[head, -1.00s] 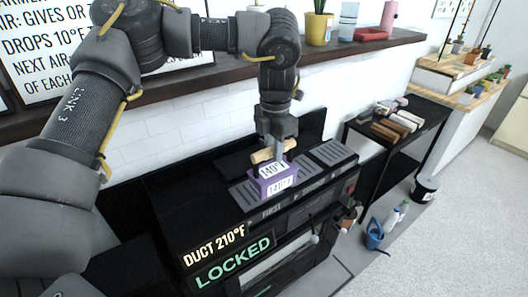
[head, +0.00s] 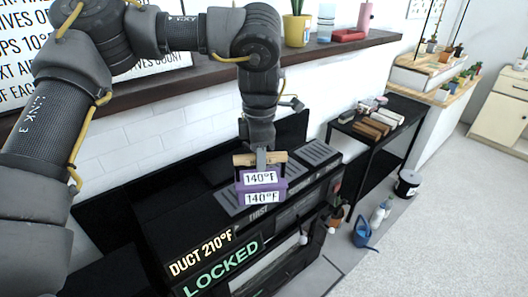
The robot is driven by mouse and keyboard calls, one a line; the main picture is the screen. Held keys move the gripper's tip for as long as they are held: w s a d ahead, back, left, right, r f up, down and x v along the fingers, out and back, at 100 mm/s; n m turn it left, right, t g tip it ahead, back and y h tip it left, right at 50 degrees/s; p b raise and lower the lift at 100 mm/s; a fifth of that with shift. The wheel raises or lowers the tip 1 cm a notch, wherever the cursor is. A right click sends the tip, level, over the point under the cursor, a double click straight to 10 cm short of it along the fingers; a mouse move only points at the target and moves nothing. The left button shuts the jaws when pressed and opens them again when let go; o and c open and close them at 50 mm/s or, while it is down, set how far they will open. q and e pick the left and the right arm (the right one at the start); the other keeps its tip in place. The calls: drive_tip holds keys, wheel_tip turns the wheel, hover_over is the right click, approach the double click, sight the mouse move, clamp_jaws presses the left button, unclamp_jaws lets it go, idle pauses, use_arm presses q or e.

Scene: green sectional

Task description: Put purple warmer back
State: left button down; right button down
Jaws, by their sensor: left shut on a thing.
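The purple warmer (head: 262,188) is a small purple block with two white "140°F" labels and a tan wooden handle (head: 245,159) on top. My left gripper (head: 261,158) points down and is shut on the warmer at its handle. The warmer is over the top of the black machine (head: 200,211), near its front edge and left of a grey slotted panel. I cannot tell whether its underside touches the top. My right gripper is not in view.
The machine's front shows "DUCT 210°F" and "LOCKED" signs (head: 221,277). A dark wall shelf (head: 345,45) with a potted plant and cups runs behind. A black side table (head: 385,108) holds several blocks. A blue watering can (head: 363,232) stands on the floor at right.

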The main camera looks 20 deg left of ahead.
sight(238, 189)
use_arm(q)
drive_tip(key=m, duration=0.2)
drive_tip(key=s+a+m, duration=0.1)
drive_tip(key=m, duration=0.3)
drive_tip(key=shift+s+a+f+m, duration=0.15)
drive_tip(key=shift+s+f+m, duration=0.15)
drive_tip(key=shift+f+m, duration=0.1)
drive_tip(key=m, duration=0.2)
drive_tip(key=s+m, duration=0.1)
drive_tip(key=m, duration=0.1)
drive_tip(key=shift+a+f, duration=0.3)
drive_tip(key=m, duration=0.2)
drive_tip(key=s+m, duration=0.1)
drive_tip(key=m, duration=0.1)
drive_tip(key=shift+s+a+f, duration=0.1)
drive_tip(key=shift+a+f, duration=0.15)
drive_tip(key=shift+a, duration=0.1)
drive_tip(key=m, duration=0.1)
drive_tip(key=s+m, duration=0.1)
drive_tip(key=m, duration=0.3)
drive_tip(key=shift+s+a+f, duration=0.15)
drive_tip(key=shift+a+f, duration=0.2)
drive_tip(key=shift+s+a, duration=0.1)
